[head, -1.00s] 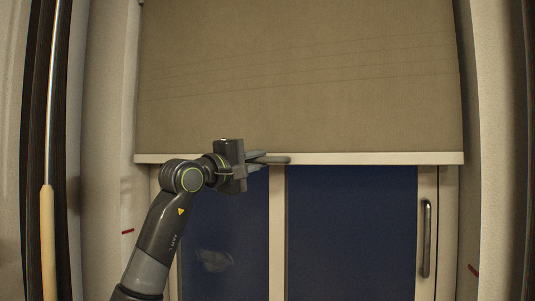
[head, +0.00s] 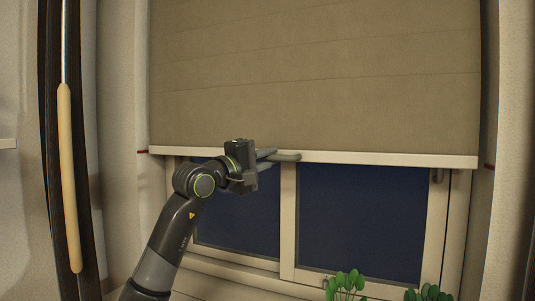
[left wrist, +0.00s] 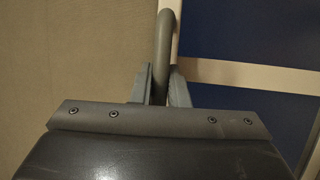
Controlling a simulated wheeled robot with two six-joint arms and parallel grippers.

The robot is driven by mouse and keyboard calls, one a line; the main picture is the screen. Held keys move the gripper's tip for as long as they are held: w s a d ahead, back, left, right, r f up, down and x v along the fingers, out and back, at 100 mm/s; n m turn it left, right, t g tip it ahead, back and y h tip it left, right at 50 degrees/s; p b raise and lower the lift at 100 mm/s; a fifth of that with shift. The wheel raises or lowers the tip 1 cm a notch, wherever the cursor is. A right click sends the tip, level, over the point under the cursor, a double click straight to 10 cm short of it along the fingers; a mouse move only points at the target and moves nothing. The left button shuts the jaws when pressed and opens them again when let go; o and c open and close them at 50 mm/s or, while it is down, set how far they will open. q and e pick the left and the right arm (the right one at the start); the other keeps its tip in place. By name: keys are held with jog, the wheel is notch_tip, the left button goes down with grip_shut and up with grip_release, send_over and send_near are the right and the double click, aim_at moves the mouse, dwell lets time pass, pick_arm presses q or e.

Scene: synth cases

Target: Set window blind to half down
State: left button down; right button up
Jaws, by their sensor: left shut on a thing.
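The beige window blind (head: 315,75) covers the upper part of the window, and the window's lower part is bare. Its pale bottom bar (head: 390,159) lies about level with a red mark on the left (head: 143,151) and a red mark on the right (head: 489,167) of the window recess. A grey pull handle (head: 289,157) sticks out at the bar. My left gripper (head: 268,154) is shut on this handle. In the left wrist view the curved handle (left wrist: 163,45) runs down between the two fingers (left wrist: 158,88). My right gripper is not in view.
Below the bar are dark window panes (head: 360,220) in a cream frame, with a sill (head: 235,281) beneath. Green plants (head: 345,284) stand at the bottom right. A pole with a wooden grip (head: 68,180) hangs at the far left.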

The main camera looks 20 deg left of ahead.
pick_arm(q)
jog(key=shift+f, duration=0.25)
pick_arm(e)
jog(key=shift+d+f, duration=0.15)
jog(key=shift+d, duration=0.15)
pick_arm(q)
jog(key=c, duration=1.4)
grip_release()
jog(key=b+v, duration=0.6)
jog(key=v, duration=1.1)
jog(key=shift+s, duration=0.2)
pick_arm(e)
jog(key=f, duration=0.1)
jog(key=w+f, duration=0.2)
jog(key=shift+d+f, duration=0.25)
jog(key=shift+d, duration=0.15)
pick_arm(q)
jog(key=shift+a, duration=0.15)
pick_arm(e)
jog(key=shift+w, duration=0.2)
